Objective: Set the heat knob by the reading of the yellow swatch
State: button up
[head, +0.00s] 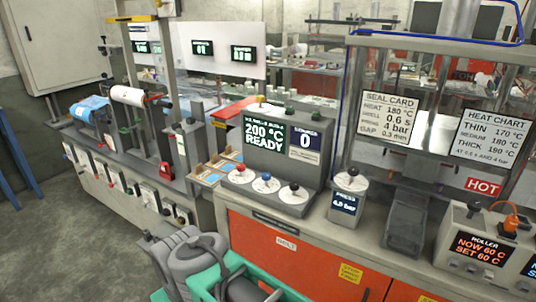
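A grey console (309,183) stands on the bench in the head view. Its screen (264,138) reads 200 °C READY, and a smaller display (305,141) reads 0. Three knobs sit on white dials: a red knob (240,168), a blue knob (266,177) and a black knob (294,187). Their labels are too small to tell which is heat. The heat chart (491,138) reads thin 170, medium 180, thick 190 °C. The seal card (388,117) gives heat 180 °C. I cannot pick out a yellow swatch. My gripper is not in view.
A wooden tray (207,179) with compartments lies left of the console. A press dial unit (347,200) reading 4.0 bar and a roller box (475,246) reading 60 C stand to the right. A red HOT sign (483,187) hangs below the chart.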

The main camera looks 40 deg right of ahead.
aim_at(241, 168)
jog(key=z, duration=0.2)
jog(key=i, duration=2.1)
jog(key=u, duration=0.25)
